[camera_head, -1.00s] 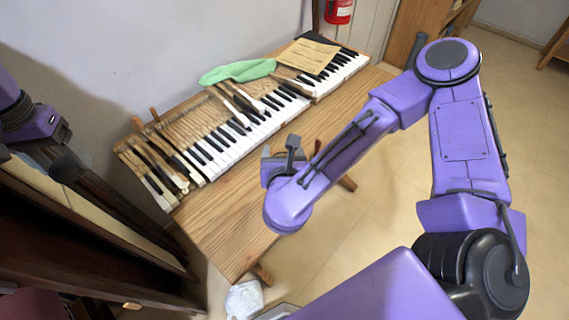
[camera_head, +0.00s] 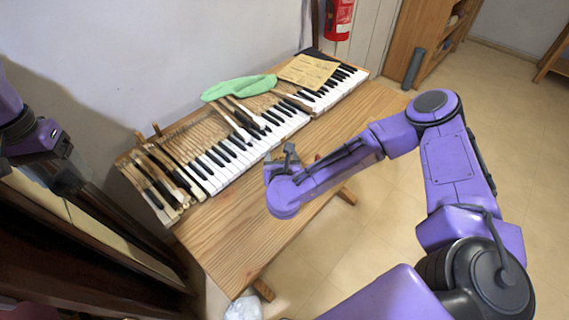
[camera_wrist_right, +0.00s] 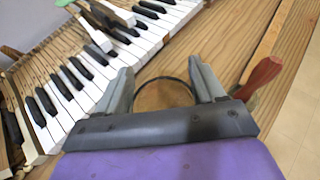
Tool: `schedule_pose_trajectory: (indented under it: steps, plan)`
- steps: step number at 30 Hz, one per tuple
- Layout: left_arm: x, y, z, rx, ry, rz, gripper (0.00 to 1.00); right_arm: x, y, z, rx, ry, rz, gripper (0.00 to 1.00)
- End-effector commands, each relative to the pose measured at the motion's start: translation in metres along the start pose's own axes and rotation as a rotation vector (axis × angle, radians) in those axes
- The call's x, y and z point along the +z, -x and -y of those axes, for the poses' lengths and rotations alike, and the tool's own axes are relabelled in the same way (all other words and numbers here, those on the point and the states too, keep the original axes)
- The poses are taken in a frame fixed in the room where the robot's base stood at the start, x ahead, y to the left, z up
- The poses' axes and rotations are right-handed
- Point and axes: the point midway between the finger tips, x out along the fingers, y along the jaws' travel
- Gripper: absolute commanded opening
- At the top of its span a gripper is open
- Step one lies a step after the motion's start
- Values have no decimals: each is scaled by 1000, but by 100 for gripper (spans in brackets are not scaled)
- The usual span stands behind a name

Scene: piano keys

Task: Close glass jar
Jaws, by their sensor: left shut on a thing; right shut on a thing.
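My right gripper (camera_head: 281,160) is over the wooden table, near the front of the piano keys. In the right wrist view its two grey fingers (camera_wrist_right: 159,72) are spread around a round, thin-rimmed brownish piece (camera_wrist_right: 164,96). I cannot tell whether this is the jar's lid or the jar seen from above. No full glass jar can be made out. My left arm's end (camera_head: 66,170) is at the far left, dark and in shadow by the dark wooden furniture. Its fingertips and anything between them cannot be made out.
A piano keyboard (camera_head: 232,150) with loose keys lies along the table (camera_head: 225,238). A green cloth (camera_head: 240,88) and a paper sheet (camera_head: 307,71) lie on it. Dark furniture (camera_head: 90,255) stands at the left.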

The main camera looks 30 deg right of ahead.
Motion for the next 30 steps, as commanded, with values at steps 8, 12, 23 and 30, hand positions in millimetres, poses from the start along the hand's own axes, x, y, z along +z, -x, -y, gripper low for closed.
schedule_pose_trajectory:
  steps: [8,12,23,30]
  plan:
    - [0,6,0,0,-1,0,42,-29,-16,0,0,0,1,0]
    - [0,6,0,0,-1,0,42,-29,-16,0,0,0,1,0]
    - [0,2,0,0,0,0,42,-33,-17,0,-1,0,0,94]
    - [0,3,0,0,0,0,42,-32,-17,1,-1,0,0,94]
